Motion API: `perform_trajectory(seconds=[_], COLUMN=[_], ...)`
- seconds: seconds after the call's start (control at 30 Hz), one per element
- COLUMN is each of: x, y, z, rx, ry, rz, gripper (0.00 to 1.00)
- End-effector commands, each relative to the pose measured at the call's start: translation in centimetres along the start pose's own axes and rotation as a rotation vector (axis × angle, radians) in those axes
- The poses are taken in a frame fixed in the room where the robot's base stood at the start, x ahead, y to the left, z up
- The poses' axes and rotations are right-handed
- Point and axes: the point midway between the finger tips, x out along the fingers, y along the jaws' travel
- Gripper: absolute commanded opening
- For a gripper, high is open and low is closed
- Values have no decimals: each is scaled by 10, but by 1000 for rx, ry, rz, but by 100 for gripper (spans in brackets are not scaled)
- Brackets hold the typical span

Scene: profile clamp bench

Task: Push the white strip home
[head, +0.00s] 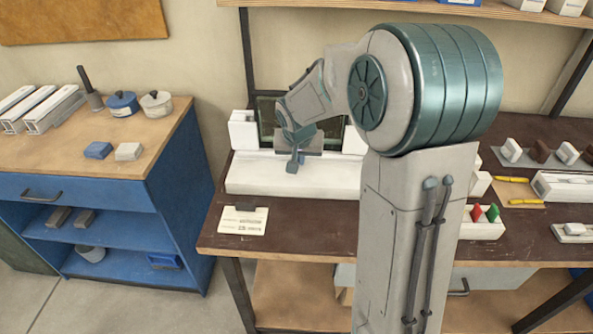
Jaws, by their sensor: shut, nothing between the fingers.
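A long white fixture (255,183) lies near the left end of the dark brown bench, with a raised white block (243,133) at its left end. A dark panel (266,113) stands behind it. I cannot tell the white strip apart from the white fixture at this size. My gripper (292,166) points down at the middle of the fixture, its fingers shut and empty. Whether the fingertips touch the white surface cannot be told. My arm hides the right part of the fixture.
A paper card (244,220) lies at the bench's front left. To the right are red and green pieces (484,213) in a white holder, yellow pens (526,201) and a white rail (565,187). A blue cabinet (105,205) stands left, across a gap. A shelf overhangs the back.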

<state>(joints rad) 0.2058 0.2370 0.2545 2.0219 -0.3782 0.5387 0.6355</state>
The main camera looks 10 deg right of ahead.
Motion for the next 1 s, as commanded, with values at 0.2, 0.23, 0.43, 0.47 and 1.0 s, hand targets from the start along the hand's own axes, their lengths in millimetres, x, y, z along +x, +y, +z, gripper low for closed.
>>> perform_trajectory(seconds=[0.2, 0.23, 0.43, 0.47, 1.0], x=[-3, -3, -16, -18, -58], y=[0, 0, 0, 0, 0], z=[6, 6, 0, -1, -18], rx=[1, 1, 1, 1, 1], ry=[-2, -2, -1, -1, -1], rz=[0, 0, 0, 0, 0], gripper=[0, 0, 0, 0, 0])
